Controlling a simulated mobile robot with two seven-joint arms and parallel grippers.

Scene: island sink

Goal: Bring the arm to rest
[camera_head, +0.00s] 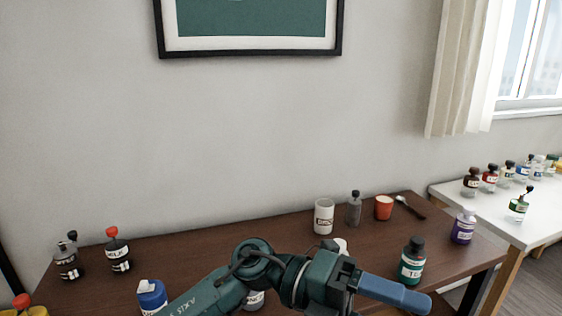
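My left arm comes in from the bottom left and reaches across the front of the brown table (200,251). Its gripper (395,293) points to the right, low in the view, in front of the dark green bottle (411,262). Its blue finger part is seen from the side, so I cannot tell whether it is open or shut. I see nothing clearly held in it. My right gripper is not in view.
Dark bottles (118,251) stand far left. A white table (480,209) holds several bottles.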

